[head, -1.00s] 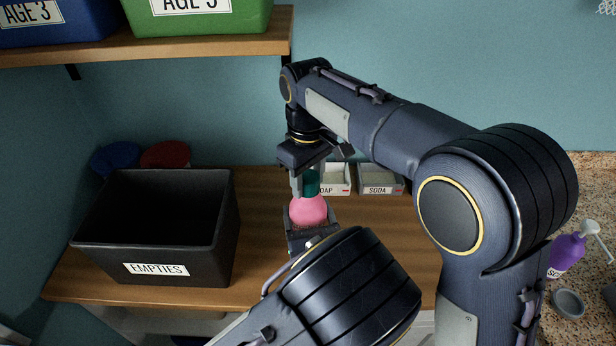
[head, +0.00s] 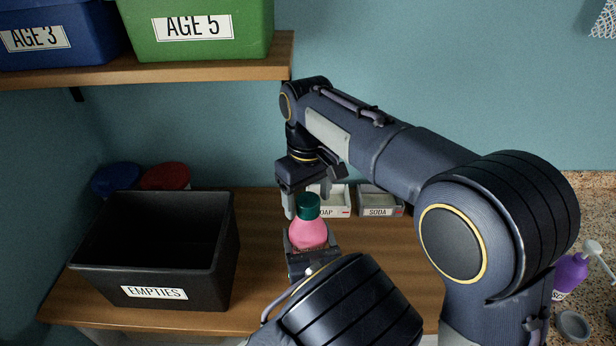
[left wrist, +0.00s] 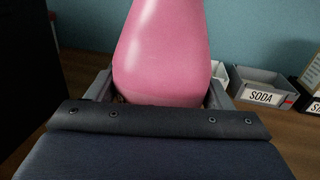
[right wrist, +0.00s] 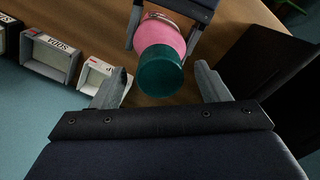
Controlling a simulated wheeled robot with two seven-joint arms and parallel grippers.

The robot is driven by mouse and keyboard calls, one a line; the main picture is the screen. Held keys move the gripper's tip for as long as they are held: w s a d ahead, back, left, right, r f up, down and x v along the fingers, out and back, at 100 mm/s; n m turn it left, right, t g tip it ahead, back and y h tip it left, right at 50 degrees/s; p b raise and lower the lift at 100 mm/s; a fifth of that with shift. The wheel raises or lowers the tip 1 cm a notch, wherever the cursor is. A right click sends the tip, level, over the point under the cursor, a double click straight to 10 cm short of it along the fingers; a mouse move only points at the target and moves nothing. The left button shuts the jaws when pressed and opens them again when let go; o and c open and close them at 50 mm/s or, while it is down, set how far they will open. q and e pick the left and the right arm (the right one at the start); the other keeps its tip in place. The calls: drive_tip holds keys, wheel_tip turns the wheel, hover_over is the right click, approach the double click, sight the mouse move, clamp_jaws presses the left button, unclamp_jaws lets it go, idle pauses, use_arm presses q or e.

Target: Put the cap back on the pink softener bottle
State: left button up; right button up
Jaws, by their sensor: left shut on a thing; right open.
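The pink softener bottle (head: 308,234) stands upright over the wooden counter, with a dark green cap (head: 308,206) on its top. My left gripper (head: 312,256) is shut on the bottle's lower body; the pink body also fills the left wrist view (left wrist: 162,55). My right gripper (head: 309,203) is open above and around the cap's level. In the right wrist view the green cap (right wrist: 160,72) lies between and beyond the spread fingers (right wrist: 158,88), apart from them. The pink body (right wrist: 160,35) shows behind the cap. I cannot tell how firmly the cap sits.
A black bin marked EMPTIES (head: 155,292) stands left on the counter (head: 260,290). Small bins marked SOAP (head: 334,200) and SODA (head: 380,201) stand behind. A shelf (head: 220,63) with blue and green bins overhangs upper left. A purple bottle (head: 570,272) is at far right.

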sight(311, 249)
wheel_tip(311, 249, up, 11)
idle(0.3)
use_arm(q)
drive_tip(key=o, duration=2)
drive_tip(key=shift+c, duration=0.2)
drive_tip(key=shift+s+d, duration=0.1)
drive_tip(key=shift+s, duration=0.2)
drive_tip(key=s+b, duration=0.1)
drive_tip(key=s, duration=0.2)
drive_tip(key=s+d+b, duration=0.1)
drive_tip(key=s, duration=0.3)
drive_tip(key=shift+d, duration=0.2)
use_arm(e)
wheel_tip(311, 249, down, 2)
drive_tip(key=shift+f, duration=0.1)
